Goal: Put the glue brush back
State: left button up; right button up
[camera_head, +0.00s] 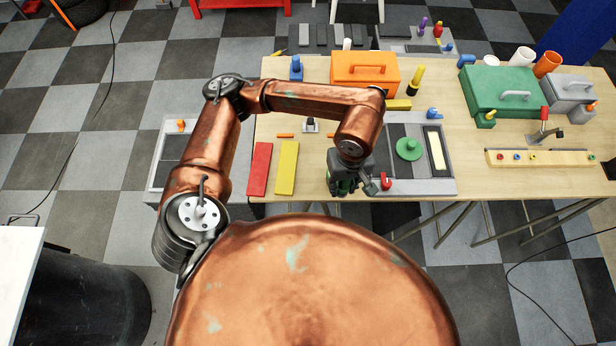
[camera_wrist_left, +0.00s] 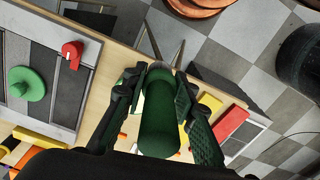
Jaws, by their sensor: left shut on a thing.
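My left gripper (camera_head: 350,186) is over the front edge of the wooden table (camera_head: 318,186), just left of a grey tray (camera_head: 440,187). In the left wrist view, the left gripper (camera_wrist_left: 162,85) is shut on a green cylinder (camera_wrist_left: 160,118), gripped between its two dark green pads. The cylinder looks like a thick handle. My right gripper is not in view.
The grey tray holds a green round knobbed piece (camera_head: 408,149), a cream strip (camera_head: 436,150) and a red knob (camera_head: 386,183). Red (camera_head: 260,168) and yellow (camera_head: 287,167) bars lie left of the gripper. Orange (camera_head: 364,72) and green (camera_head: 505,92) boxes stand behind.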

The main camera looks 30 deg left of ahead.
pick_arm(q)
jog(key=w+a+f, duration=0.1)
jog(key=a+f, duration=0.1)
jog(key=a, duration=0.2)
jog(key=w+a+f+p, duration=0.1)
jog(key=a+f, duration=0.2)
jog(key=a, duration=0.1)
jog(key=w+a+f+p, duration=0.1)
jog(key=a+f, duration=0.2)
jog(key=a, duration=0.1)
jog(key=shift+w, duration=0.15)
jog(key=shift+w+a+f, duration=0.15)
jog(key=shift+a+f, duration=0.15)
jog(key=shift+f, duration=0.2)
jog(key=f, duration=0.1)
jog(key=f+p, duration=0.1)
jog(key=f, duration=0.1)
jog(key=shift+a+p, duration=0.3)
jog(key=shift+w+f, duration=0.1)
jog(key=shift+f, duration=0.3)
